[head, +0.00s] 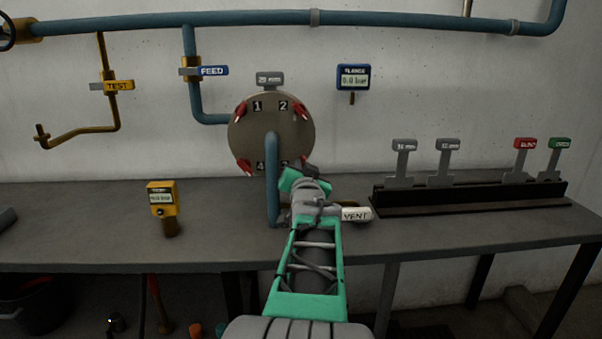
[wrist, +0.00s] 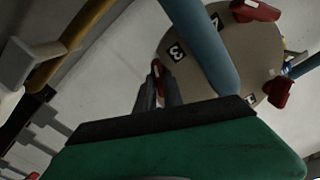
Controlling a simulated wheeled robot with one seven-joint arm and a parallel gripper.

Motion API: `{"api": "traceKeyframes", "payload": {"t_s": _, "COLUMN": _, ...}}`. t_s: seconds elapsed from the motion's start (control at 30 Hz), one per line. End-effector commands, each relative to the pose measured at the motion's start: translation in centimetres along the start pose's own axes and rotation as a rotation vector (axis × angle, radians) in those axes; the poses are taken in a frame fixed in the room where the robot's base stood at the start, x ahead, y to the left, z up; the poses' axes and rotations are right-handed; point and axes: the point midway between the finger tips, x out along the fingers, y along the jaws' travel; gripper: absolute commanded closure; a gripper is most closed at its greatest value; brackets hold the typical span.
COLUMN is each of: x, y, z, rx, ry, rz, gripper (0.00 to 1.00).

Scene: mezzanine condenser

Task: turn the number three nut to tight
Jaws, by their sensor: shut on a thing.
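The round flange plate (head: 290,140) hangs on the wall side of the bench with number labels and red winged nuts near its rim. My gripper (wrist: 158,90) is shut on that nut, whose body is mostly hidden by the fingers. Other red nuts show at upper left (head: 241,109), upper right (head: 300,110) and lower left (head: 244,166).
A blue pipe (head: 272,185) runs down in front of the flange, close to my gripper. A white VENT handle (head: 356,214) is just right of my arm. A yellow gauge (head: 162,201) stands left; a black tag rack (head: 470,196) stands right on the bench.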

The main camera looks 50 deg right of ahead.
Motion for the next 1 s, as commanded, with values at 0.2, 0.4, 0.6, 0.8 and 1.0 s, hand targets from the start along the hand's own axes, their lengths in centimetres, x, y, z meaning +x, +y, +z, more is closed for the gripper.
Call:
{"api": "traceKeyframes", "payload": {"t_s": 0.2, "x": 0.0, "y": 0.07, "z": 0.16, "rx": 0.077, "ry": -0.002, "rz": 0.0, "gripper": 1.0}}
{"api": "traceKeyframes", "payload": {"t_s": 0.4, "x": 0.01, "y": 0.06, "z": 0.12, "rx": 0.103, "ry": -0.002, "rz": 0.0, "gripper": 1.0}}
{"api": "traceKeyframes", "payload": {"t_s": 0.6, "x": 0.01, "y": 0.05, "z": 0.11, "rx": 0.105, "ry": -0.003, "rz": 0.0, "gripper": 1.0}}
{"api": "traceKeyframes", "payload": {"t_s": 0.8, "x": 0.01, "y": 0.04, "z": 0.11, "rx": 0.105, "ry": -0.003, "rz": 0.0, "gripper": 0.84}}
{"api": "traceKeyframes", "payload": {"t_s": 1.0, "x": 0.01, "y": 0.05, "z": 0.07, "rx": 0.104, "ry": -0.001, "rz": 0.0, "gripper": 0.68}}
